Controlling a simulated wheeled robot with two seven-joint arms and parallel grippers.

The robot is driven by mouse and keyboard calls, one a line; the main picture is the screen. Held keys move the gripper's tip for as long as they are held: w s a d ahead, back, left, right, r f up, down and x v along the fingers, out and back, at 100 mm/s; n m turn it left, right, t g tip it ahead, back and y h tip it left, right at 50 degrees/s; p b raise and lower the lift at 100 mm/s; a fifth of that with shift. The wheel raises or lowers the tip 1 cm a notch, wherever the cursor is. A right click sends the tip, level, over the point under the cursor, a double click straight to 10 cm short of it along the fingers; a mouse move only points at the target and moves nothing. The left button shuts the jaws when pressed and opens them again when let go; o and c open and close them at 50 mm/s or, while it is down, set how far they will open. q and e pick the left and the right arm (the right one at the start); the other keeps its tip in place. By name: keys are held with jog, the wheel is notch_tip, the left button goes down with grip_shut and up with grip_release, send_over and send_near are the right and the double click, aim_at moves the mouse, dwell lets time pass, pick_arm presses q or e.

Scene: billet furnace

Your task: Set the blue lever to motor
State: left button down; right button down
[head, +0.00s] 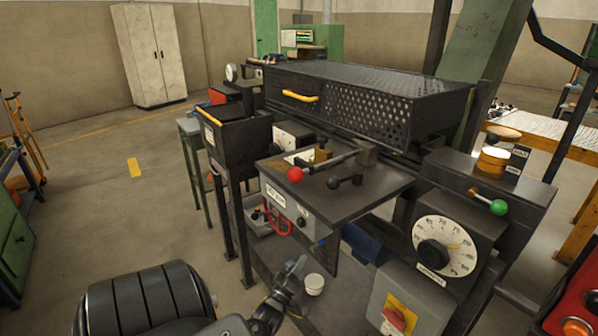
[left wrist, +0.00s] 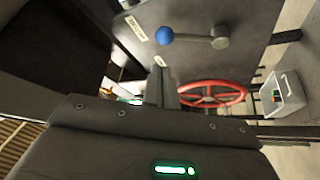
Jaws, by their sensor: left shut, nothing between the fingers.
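The blue lever shows in the left wrist view as a blue ball knob (left wrist: 165,36) on a short bar that runs right to a round grey pivot. It sits on a dark panel with small label plates (left wrist: 136,27), whose lettering is too small to read. In the head view the blue knob (head: 318,244) is small, low on the front of the machine. My left gripper (head: 298,264) is in front of and below it, shut and empty.
A red handwheel (left wrist: 212,95) is close right of the fingers in the wrist view. A grey bin (left wrist: 283,95) lies beyond it. Open floor lies left.

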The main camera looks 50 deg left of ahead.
pick_arm(q)
jog(key=shift+s+d, duration=0.1)
jog(key=shift+s, duration=0.25)
jog(key=shift+f, duration=0.1)
dwell(0.3)
